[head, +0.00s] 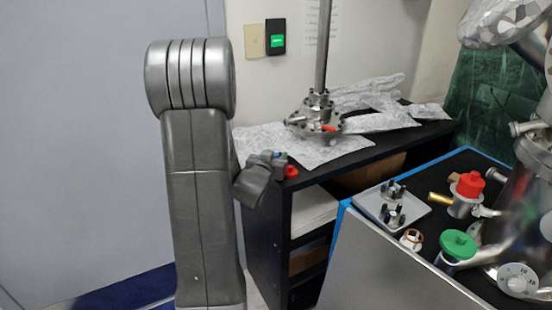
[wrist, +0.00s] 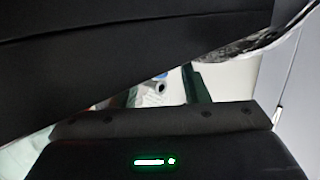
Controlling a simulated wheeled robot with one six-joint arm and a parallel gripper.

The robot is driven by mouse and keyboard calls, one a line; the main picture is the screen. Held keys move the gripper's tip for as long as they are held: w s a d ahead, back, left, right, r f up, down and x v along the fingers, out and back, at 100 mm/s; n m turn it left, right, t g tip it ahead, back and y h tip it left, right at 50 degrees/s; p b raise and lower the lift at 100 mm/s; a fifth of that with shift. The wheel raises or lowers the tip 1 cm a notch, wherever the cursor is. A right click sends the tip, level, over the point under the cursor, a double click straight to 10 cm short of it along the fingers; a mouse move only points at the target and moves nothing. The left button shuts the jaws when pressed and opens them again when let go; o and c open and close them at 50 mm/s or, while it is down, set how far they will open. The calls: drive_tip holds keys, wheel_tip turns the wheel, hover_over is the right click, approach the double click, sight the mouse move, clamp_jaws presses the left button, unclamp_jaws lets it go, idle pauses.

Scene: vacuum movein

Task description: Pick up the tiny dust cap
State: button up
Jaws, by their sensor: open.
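A tiny red cap (head: 291,171) sits at the front left edge of the black shelf top in the head view; I take it to be the dust cap. My gripper (head: 280,160) is right beside it, at its upper left, partly hidden behind my own grey wrist. My gripper is open, and nothing shows between its fingers. I cannot tell whether a finger touches the cap. In the wrist view dark surfaces fill most of the picture, and neither the cap nor the fingertips can be made out.
The black shelf (head: 375,151) holds crumpled foil (head: 310,152) and a metal flanged rod (head: 318,112) close behind the cap. At right, a bench carries a tray (head: 423,208), a larger red cap (head: 470,184), a green cap (head: 458,244) and steel equipment (head: 505,235).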

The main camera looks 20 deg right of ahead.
clamp_jaws()
